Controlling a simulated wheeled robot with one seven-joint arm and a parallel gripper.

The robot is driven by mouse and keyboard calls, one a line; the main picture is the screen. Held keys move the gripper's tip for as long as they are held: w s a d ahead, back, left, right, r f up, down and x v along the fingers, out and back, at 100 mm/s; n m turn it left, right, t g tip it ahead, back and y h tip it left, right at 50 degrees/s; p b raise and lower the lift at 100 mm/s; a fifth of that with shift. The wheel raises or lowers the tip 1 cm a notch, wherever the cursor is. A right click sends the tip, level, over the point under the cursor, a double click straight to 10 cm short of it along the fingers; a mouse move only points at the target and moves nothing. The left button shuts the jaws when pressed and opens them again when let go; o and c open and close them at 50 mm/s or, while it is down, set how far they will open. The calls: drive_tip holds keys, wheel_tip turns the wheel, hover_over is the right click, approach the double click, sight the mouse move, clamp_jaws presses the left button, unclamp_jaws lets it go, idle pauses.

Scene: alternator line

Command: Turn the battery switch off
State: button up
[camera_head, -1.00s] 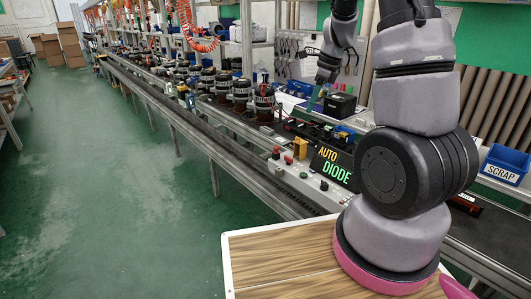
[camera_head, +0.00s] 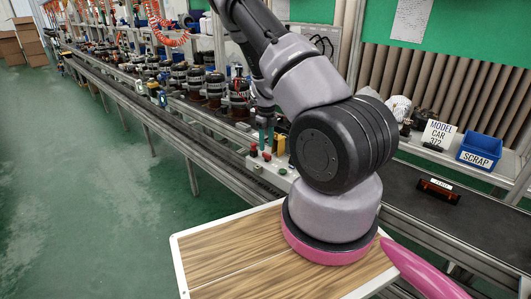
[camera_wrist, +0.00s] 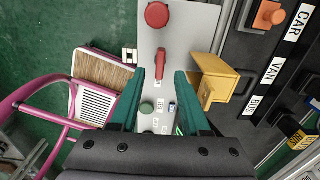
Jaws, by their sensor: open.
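A grey control panel (camera_wrist: 177,35) lies below my gripper in the wrist view. On it are a round red button (camera_wrist: 157,14) and a red lever-like switch (camera_wrist: 161,66), which looks like the battery switch. The red lever runs roughly lengthwise along the panel. My gripper (camera_wrist: 160,77) is open, with one green finger on each side of the lever's near end; I cannot tell whether they touch it. In the head view my gripper (camera_head: 266,137) points down over the panel, close to the red button (camera_head: 253,150) and red switch (camera_head: 266,156).
A yellow box (camera_wrist: 213,78) stands close to the right finger. A green button (camera_wrist: 146,107) and a small selector lie between the fingers. A blue scrap bin (camera_head: 479,150) and a dark conveyor (camera_head: 420,212) are to the right. My arm hides part of the line.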

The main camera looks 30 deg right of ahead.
sight(267, 157)
drive_tip(key=shift+f, duration=2.3)
drive_tip(key=shift+c, duration=0.3)
clamp_jaws()
